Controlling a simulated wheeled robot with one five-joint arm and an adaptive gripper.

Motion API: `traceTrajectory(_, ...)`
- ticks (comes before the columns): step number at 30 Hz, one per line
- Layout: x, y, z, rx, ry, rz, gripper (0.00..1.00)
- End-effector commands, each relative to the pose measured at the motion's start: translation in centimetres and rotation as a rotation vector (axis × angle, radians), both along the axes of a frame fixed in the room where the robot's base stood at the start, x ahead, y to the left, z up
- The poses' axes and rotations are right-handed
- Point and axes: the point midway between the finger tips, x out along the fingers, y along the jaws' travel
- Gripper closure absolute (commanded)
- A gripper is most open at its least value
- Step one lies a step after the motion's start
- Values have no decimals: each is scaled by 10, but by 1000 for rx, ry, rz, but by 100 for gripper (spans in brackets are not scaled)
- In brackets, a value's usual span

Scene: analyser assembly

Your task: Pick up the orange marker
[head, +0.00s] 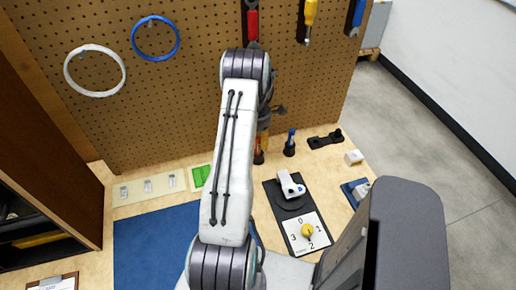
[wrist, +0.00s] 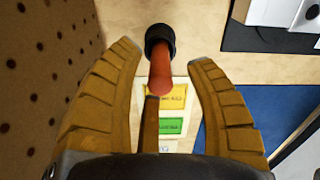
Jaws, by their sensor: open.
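The orange marker (wrist: 161,70) stands in a small black holder (wrist: 159,38) in the wrist view, with its end towards the camera. In the head view the orange marker (head: 259,143) is partly hidden by my gripper and arm, and its holder (head: 258,158) is on the table near the pegboard. My gripper (wrist: 165,62) is open, with one brown finger on each side of the marker. I see gaps between the marker and both fingers. In the head view my gripper (head: 265,122) is largely hidden behind the arm.
A dark panel with a dial plate (head: 305,232) and a white lever part lies nearer. The pegboard (head: 130,110) rises behind. A blue mat (head: 150,240) covers the table's left.

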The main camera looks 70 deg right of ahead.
Motion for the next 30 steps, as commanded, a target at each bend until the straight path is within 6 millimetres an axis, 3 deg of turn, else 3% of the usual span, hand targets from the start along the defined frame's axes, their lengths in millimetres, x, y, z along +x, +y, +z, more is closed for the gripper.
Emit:
traceTrajectory(6,0,0,-12,0,0,-1,50)
traceTrajectory(14,0,0,-13,0,0,-1,49)
traceTrajectory(30,0,0,-12,0,0,-1,97)
